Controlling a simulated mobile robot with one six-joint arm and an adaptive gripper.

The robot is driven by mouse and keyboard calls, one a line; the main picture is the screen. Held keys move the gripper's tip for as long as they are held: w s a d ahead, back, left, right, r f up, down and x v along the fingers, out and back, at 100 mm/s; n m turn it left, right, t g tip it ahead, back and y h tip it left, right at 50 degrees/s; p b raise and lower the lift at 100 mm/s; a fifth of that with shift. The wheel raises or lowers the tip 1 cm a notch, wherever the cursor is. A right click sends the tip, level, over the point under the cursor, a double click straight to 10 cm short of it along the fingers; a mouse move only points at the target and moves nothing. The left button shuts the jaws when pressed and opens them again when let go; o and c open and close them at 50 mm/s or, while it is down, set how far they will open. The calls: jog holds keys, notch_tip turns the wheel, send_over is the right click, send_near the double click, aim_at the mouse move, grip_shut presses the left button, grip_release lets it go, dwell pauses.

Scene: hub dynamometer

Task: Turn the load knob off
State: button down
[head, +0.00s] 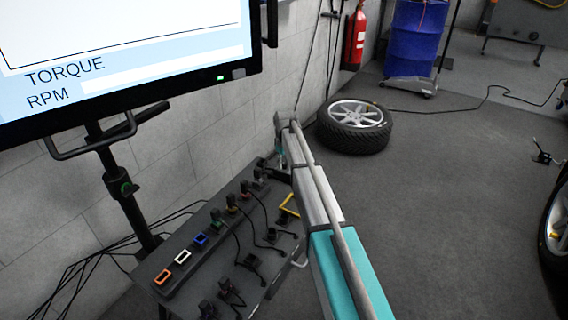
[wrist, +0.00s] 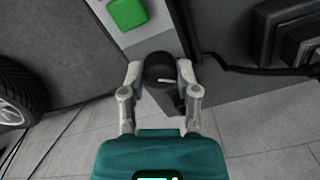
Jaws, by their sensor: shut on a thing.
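The load knob (wrist: 159,64) is a round black knob with a white pointer line, in the middle of the wrist view. My gripper (wrist: 160,72) has one finger on each side of it and is shut on it. The pointer line lies nearly across the picture, tilted slightly. In the head view my gripper (head: 266,163) is small and dark at the far end of the control console (head: 186,283); the knob cannot be made out there.
A green button (wrist: 127,13) sits beside the knob. The console carries coloured switches and plugged cables. A monitor (head: 130,55) stands at left.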

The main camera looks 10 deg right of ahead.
jog(key=shift+n, duration=1.2)
jog(key=shift+c, duration=1.7)
grip_release()
jog(key=shift+m, duration=0.4)
